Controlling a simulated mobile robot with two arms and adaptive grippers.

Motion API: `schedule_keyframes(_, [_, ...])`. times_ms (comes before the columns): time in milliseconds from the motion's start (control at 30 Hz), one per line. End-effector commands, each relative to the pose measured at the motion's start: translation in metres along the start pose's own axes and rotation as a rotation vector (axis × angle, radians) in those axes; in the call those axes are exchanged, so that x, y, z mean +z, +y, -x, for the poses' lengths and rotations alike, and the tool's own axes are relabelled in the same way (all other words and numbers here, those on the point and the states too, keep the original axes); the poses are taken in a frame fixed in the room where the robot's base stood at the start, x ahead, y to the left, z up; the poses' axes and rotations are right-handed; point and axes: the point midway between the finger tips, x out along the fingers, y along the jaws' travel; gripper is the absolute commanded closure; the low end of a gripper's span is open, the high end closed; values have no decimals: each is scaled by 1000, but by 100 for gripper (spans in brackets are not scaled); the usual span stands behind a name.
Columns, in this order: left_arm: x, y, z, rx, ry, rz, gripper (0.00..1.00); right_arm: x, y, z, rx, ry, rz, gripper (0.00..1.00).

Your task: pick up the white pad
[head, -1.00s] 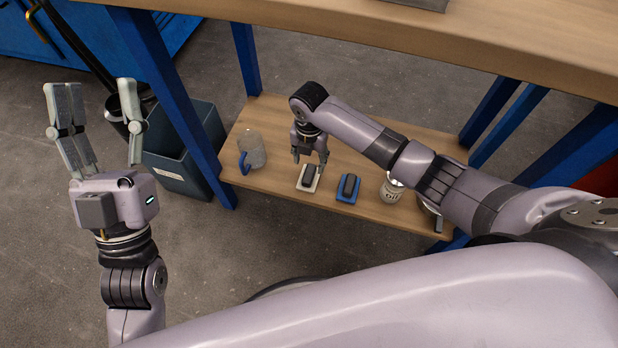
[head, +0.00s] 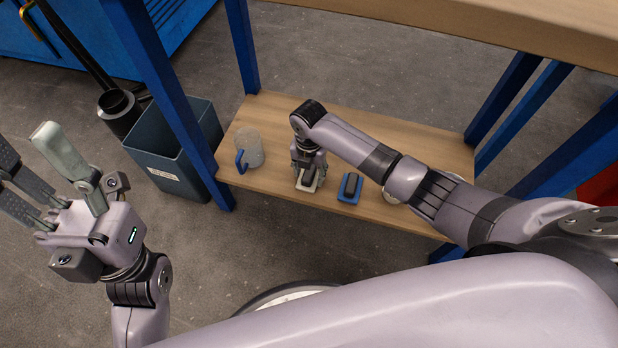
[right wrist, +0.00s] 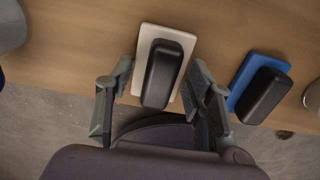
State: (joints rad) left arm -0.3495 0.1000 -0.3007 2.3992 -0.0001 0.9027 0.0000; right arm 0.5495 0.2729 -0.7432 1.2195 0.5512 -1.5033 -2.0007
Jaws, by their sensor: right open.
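The white pad (head: 308,188), with a black block-shaped grip on top, lies on the low wooden shelf (head: 283,115). It shows more clearly in the right wrist view (right wrist: 147,42). My right gripper (head: 308,173) is open above it; in the right wrist view its fingers (right wrist: 161,72) stand on either side of the pad's near part and black grip, with nothing held. In the head view the gripper hides part of the pad. My left gripper (head: 24,160) is open and empty at the left, away from the shelf, its fingers partly cut off by the frame.
A similar blue pad (head: 346,198) with a black grip lies just right of the white one. A grey mug (head: 250,148) with a blue handle stands left. Blue table legs (head: 165,95) and the upper tabletop (head: 450,25) bound the space. A bin (head: 165,160) stands left.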

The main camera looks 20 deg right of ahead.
Motion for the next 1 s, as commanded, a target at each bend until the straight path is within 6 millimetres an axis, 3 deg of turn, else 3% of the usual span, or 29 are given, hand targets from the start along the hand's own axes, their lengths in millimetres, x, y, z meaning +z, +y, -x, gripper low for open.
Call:
schedule_keyframes(233, [0, 0, 0, 0, -2, 0, 48, 0, 0, 0, 0, 0, 0, 53])
schedule_keyframes(900, [0, 0, 0, 0, -3, 0, 48, 0, 0, 0, -1, 0, 0, 98])
schedule_keyframes(1000, [0, 0, 0, 0, -4, 0, 48, 0, 0, 0, -1, 0, 0, 100])
